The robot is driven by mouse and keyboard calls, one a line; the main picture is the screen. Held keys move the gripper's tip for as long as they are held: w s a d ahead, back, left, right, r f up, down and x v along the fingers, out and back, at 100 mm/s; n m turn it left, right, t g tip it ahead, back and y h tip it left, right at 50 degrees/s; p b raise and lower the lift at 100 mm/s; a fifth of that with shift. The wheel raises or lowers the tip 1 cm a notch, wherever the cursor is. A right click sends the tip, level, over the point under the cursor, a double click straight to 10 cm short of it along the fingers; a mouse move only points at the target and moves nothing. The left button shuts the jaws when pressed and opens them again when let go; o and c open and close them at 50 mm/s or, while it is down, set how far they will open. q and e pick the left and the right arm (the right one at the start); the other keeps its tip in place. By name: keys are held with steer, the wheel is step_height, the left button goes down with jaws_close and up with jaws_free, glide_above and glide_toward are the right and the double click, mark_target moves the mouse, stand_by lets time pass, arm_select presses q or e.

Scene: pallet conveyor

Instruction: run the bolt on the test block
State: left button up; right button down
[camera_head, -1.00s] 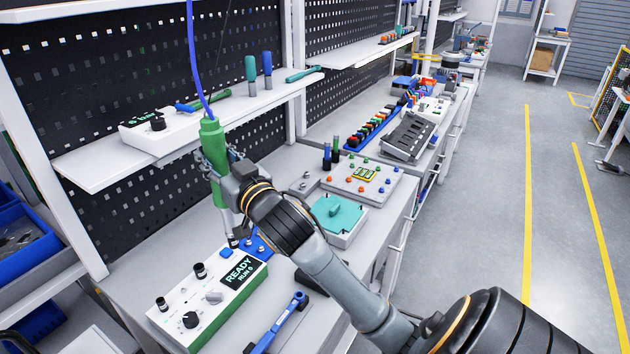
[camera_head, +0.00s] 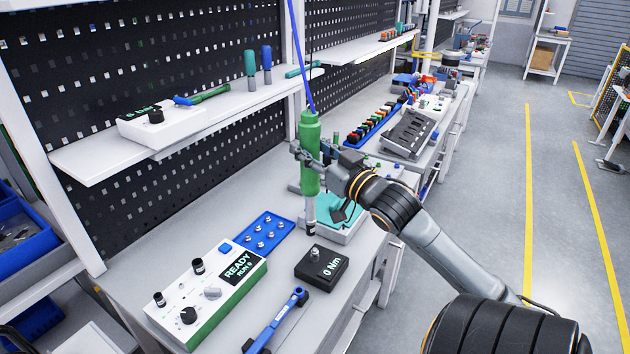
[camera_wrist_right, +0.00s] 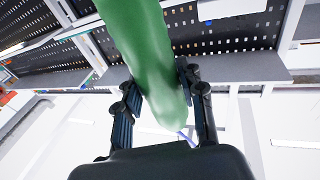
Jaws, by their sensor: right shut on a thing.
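My right gripper (camera_head: 318,158) is shut around the body of a green screwdriver tool (camera_head: 309,180), which hangs from a blue cable. The green body also fills the middle of the right wrist view (camera_wrist_right: 150,60), between the two fingers (camera_wrist_right: 160,100). The tool is upright, its dark tip pointing down, behind and above the black test block (camera_head: 321,268). The block reads "0 Nm" and has a bolt (camera_head: 314,253) on top. Whether tip and bolt touch is hard to tell; they look apart. The controller (camera_head: 210,290) reads "READY RUN 0". My left gripper is not in view.
A blue tray (camera_head: 266,222) with several bolts lies left of the tool. A blue torque wrench (camera_head: 277,321) lies at the front edge. A box with a teal top (camera_head: 345,205) stands behind the tool. The shelf (camera_head: 95,170) overhangs at the left.

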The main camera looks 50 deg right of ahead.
mark_target(319, 176)
steer(key=shift+s+d, duration=0.3)
steer(key=shift+d, duration=0.15)
steer(key=shift+f, duration=0.1)
steer(key=shift+f+b, duration=0.55)
steer(key=shift+f, duration=1.25)
steer(key=shift+f+b, duration=0.4)
steer(key=shift+f, duration=0.6)
steer(key=shift+p, duration=0.85)
steer(key=shift+f, duration=0.1)
